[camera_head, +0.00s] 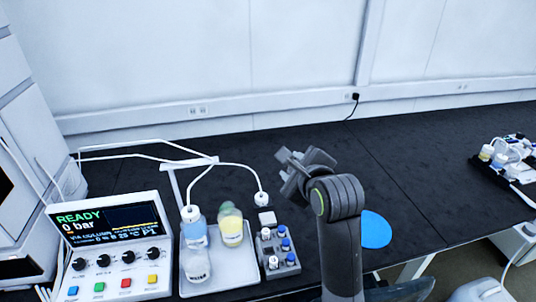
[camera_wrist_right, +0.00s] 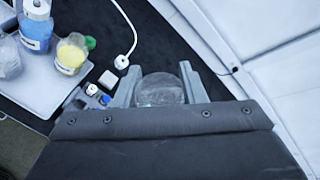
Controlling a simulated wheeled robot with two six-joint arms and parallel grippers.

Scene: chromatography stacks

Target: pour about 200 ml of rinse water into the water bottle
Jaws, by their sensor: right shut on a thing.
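My right gripper (camera_head: 298,165) is over the table to the right of the bottle tray, and also shows in the right wrist view (camera_wrist_right: 158,80). It is shut on a clear round vessel (camera_wrist_right: 160,90) between its fingers; the vessel's contents cannot be told. In the head view the vessel is hard to make out. A clear bottle (camera_head: 196,267) stands at the front of the tray, beside a blue-liquid bottle (camera_head: 194,234) and a yellow-liquid bottle (camera_head: 231,232). Labels are too small to read, so I cannot tell which is the water bottle. My left gripper is not in view.
The white tray (camera_head: 222,282) stands right of the control panel (camera_head: 110,245), which reads READY. A vial rack (camera_head: 279,262) is near its right side. A tube with a white end (camera_head: 262,199) curves over the table. A blue disc (camera_head: 376,230) lies to the right. The back middle is clear.

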